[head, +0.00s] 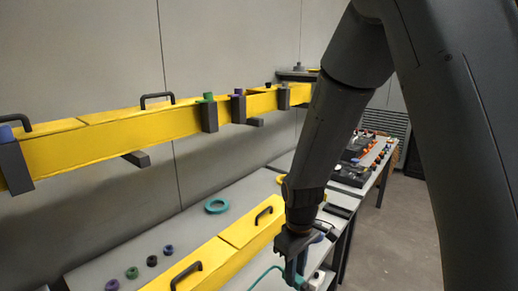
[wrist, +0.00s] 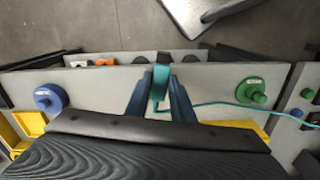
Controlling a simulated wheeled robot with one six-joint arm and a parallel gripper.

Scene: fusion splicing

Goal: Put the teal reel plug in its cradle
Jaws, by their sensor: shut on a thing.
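The teal reel plug (wrist: 161,82) is held upright between the two blue fingers of my gripper (wrist: 160,100) in the wrist view. A thin teal cable (wrist: 215,104) runs from it to the right, past the green reel. In the head view my gripper (head: 296,272) is low, over the front of the bench, with the teal cable (head: 262,275) curving away to its left. The plug is mostly hidden there by the fingers. I cannot make out for sure which fitting is the cradle.
A blue reel (wrist: 50,98) and a green reel (wrist: 251,91) flank the gripper on the grey panel. An orange piece (wrist: 104,62) lies beyond. A yellow trunking (head: 250,228) with black handles and a teal ring (head: 217,205) are on the bench; another yellow trunking (head: 120,129) runs along the wall.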

